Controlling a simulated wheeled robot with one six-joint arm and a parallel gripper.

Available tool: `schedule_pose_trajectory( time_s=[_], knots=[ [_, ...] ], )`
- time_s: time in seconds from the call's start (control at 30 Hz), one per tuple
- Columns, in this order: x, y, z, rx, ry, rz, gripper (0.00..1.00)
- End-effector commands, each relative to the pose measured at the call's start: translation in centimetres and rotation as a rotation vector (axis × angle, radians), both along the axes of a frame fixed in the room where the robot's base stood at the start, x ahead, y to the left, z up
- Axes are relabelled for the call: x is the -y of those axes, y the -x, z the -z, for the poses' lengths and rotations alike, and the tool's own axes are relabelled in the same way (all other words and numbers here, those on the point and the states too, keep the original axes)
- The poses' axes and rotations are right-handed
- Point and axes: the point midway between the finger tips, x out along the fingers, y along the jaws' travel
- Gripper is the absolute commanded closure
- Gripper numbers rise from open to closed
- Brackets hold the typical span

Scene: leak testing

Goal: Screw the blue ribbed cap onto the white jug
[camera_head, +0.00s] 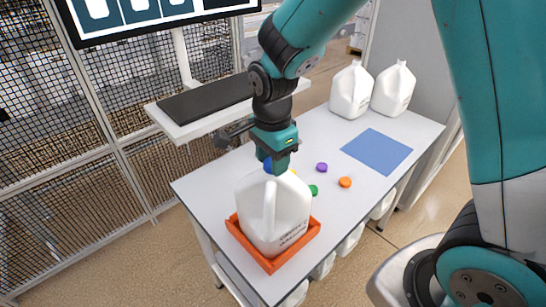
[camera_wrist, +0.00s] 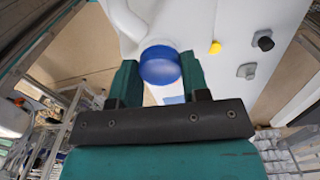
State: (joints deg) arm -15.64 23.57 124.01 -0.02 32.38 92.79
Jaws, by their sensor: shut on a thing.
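The white jug (camera_head: 285,215) stands upright in an orange tray (camera_head: 242,238) at the near end of the table, its handle facing me. My gripper (camera_head: 272,162) is shut on the blue cap (camera_head: 267,165), just above the top of the jug. In the wrist view the blue cap (camera_wrist: 160,66) sits between the two fingertips of my gripper (camera_wrist: 158,80). The jug's neck is hidden behind the gripper and the cap, so I cannot tell whether the cap touches it.
Purple (camera_head: 321,167), orange (camera_head: 345,182), green (camera_head: 313,190) and yellow (camera_head: 293,172) caps lie beyond the jug. A blue mat (camera_head: 376,151) lies bare. Two white jugs (camera_head: 351,90) (camera_head: 393,88) stand at the far end. A monitor stand with a dark-topped shelf (camera_head: 205,100) is behind.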

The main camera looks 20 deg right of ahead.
Motion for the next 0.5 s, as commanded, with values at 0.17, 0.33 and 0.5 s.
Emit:
schedule_pose_trajectory(
  time_s=[0.17, 0.33, 0.5],
  knots=[
    [0.01, 0.00, -0.20, -0.001, 0.000, 0.301, 1.00],
    [0.02, -0.02, -0.16, -0.001, 0.000, 0.591, 1.00],
    [0.02, -0.05, -0.17, -0.001, 0.001, 0.881, 1.00]
  ],
)
